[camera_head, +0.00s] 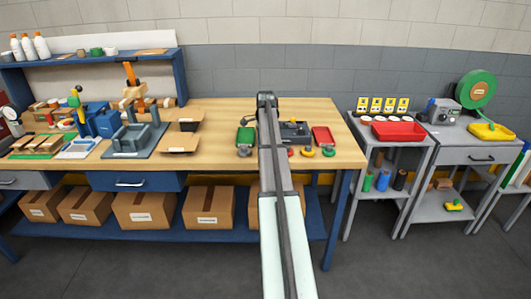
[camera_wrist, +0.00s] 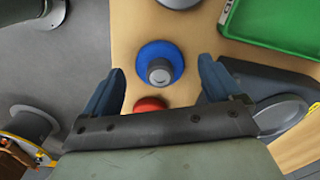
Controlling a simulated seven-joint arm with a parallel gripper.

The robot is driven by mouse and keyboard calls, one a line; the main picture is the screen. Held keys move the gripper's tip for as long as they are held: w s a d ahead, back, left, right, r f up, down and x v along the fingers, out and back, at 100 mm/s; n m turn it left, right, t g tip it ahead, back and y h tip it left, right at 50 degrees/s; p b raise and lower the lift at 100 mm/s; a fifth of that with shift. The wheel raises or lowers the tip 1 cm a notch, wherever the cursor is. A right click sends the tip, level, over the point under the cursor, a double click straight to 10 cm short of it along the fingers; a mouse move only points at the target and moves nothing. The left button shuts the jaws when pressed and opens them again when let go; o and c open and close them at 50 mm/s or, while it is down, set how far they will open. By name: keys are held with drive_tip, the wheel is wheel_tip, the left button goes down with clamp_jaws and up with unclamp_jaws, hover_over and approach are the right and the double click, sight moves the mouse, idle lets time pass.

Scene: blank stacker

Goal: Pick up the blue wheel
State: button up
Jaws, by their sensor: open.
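The blue wheel (camera_wrist: 177,60) lies on the wooden bench top in the wrist view, with a grey round hub standing up in its middle. My gripper (camera_wrist: 160,68) is open, one finger to the left and one to the right of the wheel in the picture. The fingers appear nearer the camera than the wheel, and nothing is held between them. In the head view my arm reaches over the bench and hides the wheel and the gripper's fingers.
A red round part (camera_wrist: 150,104) lies close below the wheel, partly behind my gripper. A grey part (camera_wrist: 178,3) is above it. A green tray (camera_wrist: 275,25) and a dark grey device (camera_wrist: 245,75) are to the right. The bench edge is close left.

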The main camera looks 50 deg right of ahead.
drive_tip(key=shift+f, duration=0.15)
drive_tip(key=c, duration=1.2)
wheel_tip(320, 180, up, 10)
